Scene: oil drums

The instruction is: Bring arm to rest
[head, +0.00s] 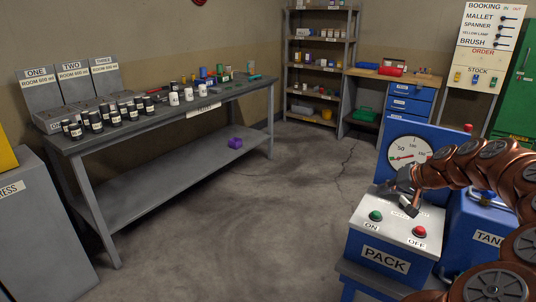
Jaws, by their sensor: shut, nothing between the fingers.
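My gripper (409,204) is at the end of my copper-coloured arm, which reaches in from the right edge. It is shut and empty, over the grey top of the blue box labelled PACK (385,258). It is close to the top, but I cannot tell whether it touches. The green ON button (376,216) and the red OFF button (420,232) show just in front of it. My gripper hides part of a label on the box top. Behind it stands a blue panel with a round gauge (410,152).
A long grey bench (100,146) at left carries several small black and white containers. A purple object (235,143) is on its lower shelf. A blue TANK unit (482,222) stands right of the box, partly behind my arm. The middle floor (265,215) is clear.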

